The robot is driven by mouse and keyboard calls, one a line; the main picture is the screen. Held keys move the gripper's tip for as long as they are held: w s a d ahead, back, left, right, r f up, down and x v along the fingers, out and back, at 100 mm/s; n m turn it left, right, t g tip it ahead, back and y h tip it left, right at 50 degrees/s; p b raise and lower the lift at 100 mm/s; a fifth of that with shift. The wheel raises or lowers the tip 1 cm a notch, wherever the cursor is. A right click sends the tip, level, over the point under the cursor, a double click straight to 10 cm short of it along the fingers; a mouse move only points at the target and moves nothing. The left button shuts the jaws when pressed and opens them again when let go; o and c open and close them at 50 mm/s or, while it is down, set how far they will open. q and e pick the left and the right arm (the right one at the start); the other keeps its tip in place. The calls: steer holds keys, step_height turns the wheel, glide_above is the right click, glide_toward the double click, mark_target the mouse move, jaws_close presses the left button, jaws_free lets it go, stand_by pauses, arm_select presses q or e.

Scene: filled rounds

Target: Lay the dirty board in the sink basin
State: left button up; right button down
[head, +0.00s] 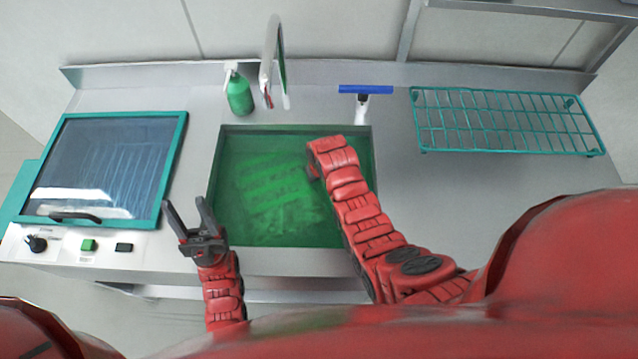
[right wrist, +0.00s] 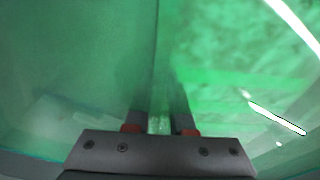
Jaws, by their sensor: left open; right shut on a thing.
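The sink basin (head: 230,235) is a green, rectangular well in the steel counter, and its inside looks murky. A brighter green, mottled patch inside it looks like the dirty board (head: 272,190); its outline is too blurred to tell how it lies. My right arm reaches into the basin's right side, and its gripper is hidden in the head view. In the right wrist view my right gripper (right wrist: 158,108) is shut on what appears to be the board's edge, amid blurred green. My left gripper (head: 195,222) is open and empty, by the basin's front-left corner.
A glass-lidded washer (head: 174,160) stands left of the basin. A green soap bottle (head: 239,95), a tap (head: 271,50) and a blue-bladed squeegee (head: 365,90) are behind it. A green wire rack (head: 505,120) stands at right. The counter in front of the rack is clear.

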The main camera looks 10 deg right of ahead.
steer(key=shift+s+f, duration=0.1)
steer(key=shift+f, duration=0.05)
steer(key=c, duration=0.8)
jaws_free()
steer(key=shift+o, duration=0.2)
steer(key=shift+r, duration=0.2)
